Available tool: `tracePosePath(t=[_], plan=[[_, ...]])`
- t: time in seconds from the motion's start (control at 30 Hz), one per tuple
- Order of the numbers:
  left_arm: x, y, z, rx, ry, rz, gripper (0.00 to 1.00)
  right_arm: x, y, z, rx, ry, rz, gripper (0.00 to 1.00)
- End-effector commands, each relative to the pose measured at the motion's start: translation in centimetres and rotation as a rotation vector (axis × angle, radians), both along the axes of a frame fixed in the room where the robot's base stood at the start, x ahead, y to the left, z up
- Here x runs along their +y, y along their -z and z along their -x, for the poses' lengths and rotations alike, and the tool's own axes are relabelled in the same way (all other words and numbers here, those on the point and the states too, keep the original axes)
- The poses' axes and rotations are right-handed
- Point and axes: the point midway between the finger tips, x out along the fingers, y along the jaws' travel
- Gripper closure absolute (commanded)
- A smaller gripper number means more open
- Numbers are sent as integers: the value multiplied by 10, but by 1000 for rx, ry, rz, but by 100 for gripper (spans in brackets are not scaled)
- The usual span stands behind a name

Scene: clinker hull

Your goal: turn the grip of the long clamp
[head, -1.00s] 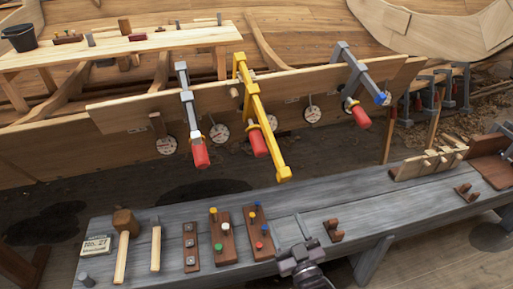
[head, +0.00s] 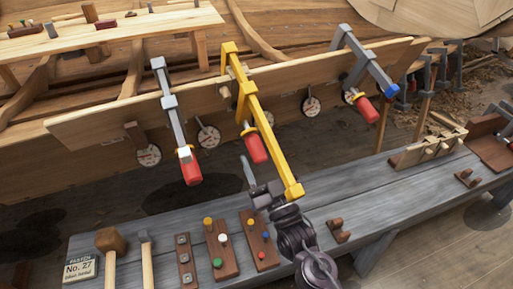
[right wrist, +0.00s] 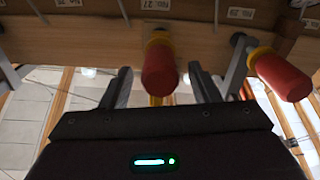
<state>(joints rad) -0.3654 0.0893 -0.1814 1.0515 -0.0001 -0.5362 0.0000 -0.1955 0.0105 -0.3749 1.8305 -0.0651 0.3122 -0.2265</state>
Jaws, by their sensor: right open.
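The long clamp is the yellow one (head: 262,120), hung over the upper plank edge in the middle of the head view. Its red grip (head: 255,148) points down toward me. My right gripper (head: 260,178) is open, just below that grip, partly behind the yellow bar. In the right wrist view the red grip (right wrist: 159,68) appears between the two dark fingers, with a gap on each side. I cannot tell how far it reaches between them. My left gripper is not in view.
Grey clamps with red grips hang left (head: 176,120) and right (head: 364,62); one red grip (right wrist: 284,76) is close on the right in the wrist view. Below is a grey bench (head: 390,200) with a mallet (head: 111,242) and peg blocks (head: 220,250). Round dials (head: 209,137) hang along the plank (head: 90,125).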

Motion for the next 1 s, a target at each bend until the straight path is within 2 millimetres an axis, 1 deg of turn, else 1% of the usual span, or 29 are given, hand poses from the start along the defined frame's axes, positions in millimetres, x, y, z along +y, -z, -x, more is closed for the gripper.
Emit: tracePosePath(t=[0.03,0.1,0.2,0.5,0.53,0.87,1.0], plan=[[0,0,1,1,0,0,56,3,-4,-7,-2,0,-1,44],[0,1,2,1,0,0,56,6,-7,-14,-1,1,-1,44],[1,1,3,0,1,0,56,9,-9,-20,0,1,0,44],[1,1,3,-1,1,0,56,10,-10,-23,2,0,1,44],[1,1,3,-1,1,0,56,10,-10,-23,2,0,1,46],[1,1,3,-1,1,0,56,10,-10,-23,1,0,0,89],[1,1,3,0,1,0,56,10,-10,-23,3,-2,-5,89]])
